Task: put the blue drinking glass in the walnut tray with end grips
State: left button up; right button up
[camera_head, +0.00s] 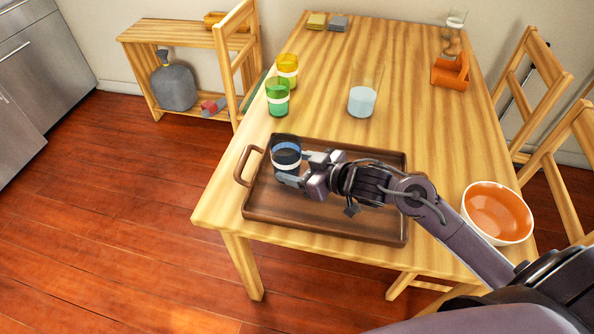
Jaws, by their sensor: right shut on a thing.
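The blue drinking glass (286,147) is dark blue with a pale band and stands upright over the left part of the walnut tray. The walnut tray (330,229) is brown and rectangular, with a looped end grip at its left end; my right arm hides its right side. My right gripper (289,167) reaches in from the right and is shut on the blue glass, one finger on each side of it. I cannot tell whether the base of the glass touches the tray floor. My left gripper is not in view.
A green glass (278,102), a yellow glass (288,65) and a tall clear glass (362,101) stand behind the tray. An orange bowl (497,212) sits at the table's right edge. An orange holder (451,72) is farther back.

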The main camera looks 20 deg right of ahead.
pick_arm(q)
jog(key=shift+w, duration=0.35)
pick_arm(e)
jog(key=shift+f, duration=0.55)
jog(key=shift+f, duration=0.2)
jog(key=o, duration=1.1)
jog(key=shift+o, duration=0.2)
